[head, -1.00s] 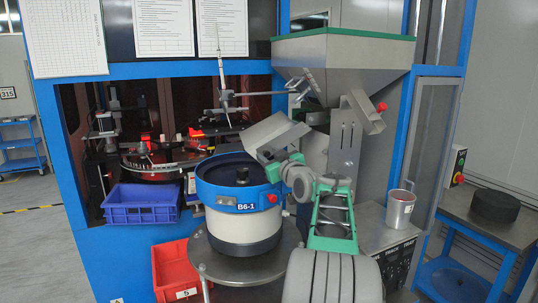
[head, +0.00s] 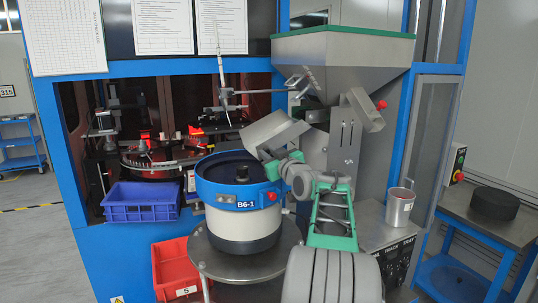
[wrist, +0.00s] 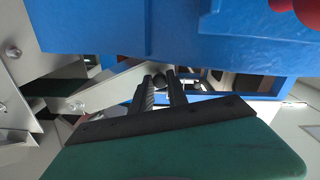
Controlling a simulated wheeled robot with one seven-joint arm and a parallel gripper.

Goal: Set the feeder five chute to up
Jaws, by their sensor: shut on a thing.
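The feeder chute (head: 273,133) is a grey metal trough, tilted, above the blue-rimmed bowl (head: 240,203) marked B6-1. My gripper (head: 268,166) is at the chute's lower side, just over the bowl's rim. In the wrist view my gripper (wrist: 160,95) has its dark fingers closed around a small dark round handle (wrist: 158,80), beside a pale metal bar. My green gripper body hides part of the handle and the chute's underside in the head view. I cannot read a feeder number on the chute.
The grey hopper (head: 340,70) with a green rim stands above, with a red knob (head: 380,104) on its side. A blue bin (head: 140,212) and a red bin (head: 172,280) labelled 5 are at left. A metal cup (head: 400,206) stands at right.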

